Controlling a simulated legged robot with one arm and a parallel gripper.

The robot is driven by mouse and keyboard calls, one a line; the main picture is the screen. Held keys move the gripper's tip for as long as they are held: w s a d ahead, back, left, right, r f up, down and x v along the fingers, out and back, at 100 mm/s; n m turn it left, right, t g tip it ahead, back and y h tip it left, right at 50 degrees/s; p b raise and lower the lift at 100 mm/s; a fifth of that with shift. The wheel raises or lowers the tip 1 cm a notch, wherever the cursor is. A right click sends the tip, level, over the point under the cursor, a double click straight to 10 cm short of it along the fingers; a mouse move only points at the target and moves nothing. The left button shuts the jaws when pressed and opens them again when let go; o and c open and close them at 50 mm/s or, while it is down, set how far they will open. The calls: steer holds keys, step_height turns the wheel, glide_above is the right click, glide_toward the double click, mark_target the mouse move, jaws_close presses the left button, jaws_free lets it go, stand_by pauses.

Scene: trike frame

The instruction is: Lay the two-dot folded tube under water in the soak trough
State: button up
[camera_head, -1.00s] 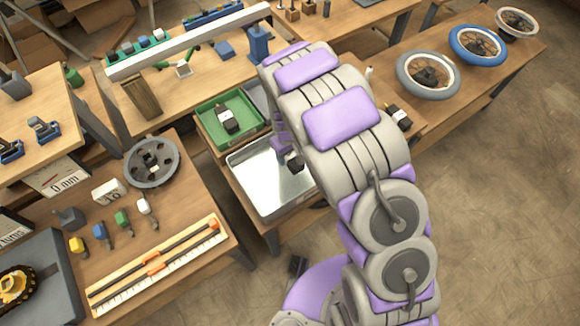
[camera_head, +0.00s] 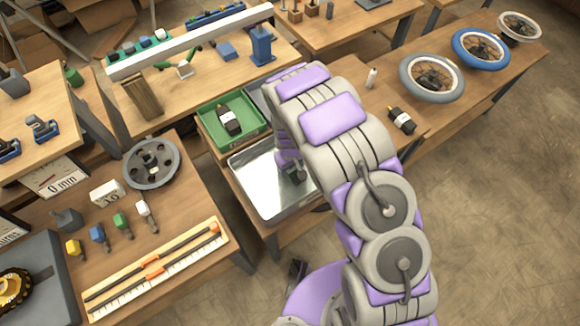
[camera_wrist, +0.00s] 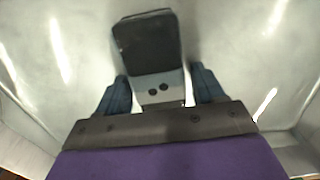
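The soak trough (camera_head: 246,172) is a shiny metal basin on the low bench in the middle of the head view. My gripper (camera_wrist: 160,88) is down inside it, with a dark finger on each side of the two-dot folded tube (camera_wrist: 147,42). The tube has a black body and a pale band with two dark dots. The fingers appear closed on the band. The tube also shows as a small dark shape in the trough in the head view (camera_head: 295,173). My arm hides the trough's right side. I cannot tell how deep the water is or whether it covers the tube.
A green tray (camera_head: 209,131) behind the trough holds another black tube with a white band (camera_head: 228,119). A similar black tube (camera_head: 402,120) lies on the bench right of my arm. A grey wheel (camera_head: 151,162) and a long ruler board (camera_head: 160,272) occupy the left bench.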

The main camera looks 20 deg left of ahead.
steer(key=shift+o, duration=0.6)
steer(key=shift+d, duration=0.15)
steer(key=shift+o, duration=0.3)
steer(key=shift+d+r, duration=0.1)
steer(key=shift+d, duration=0.25)
steer(key=shift+a+r, duration=0.3)
steer(key=shift+r, duration=0.3)
step_height(320, 180, up, 11)
steer(key=p, duration=0.2)
steer(key=shift+f, duration=0.15)
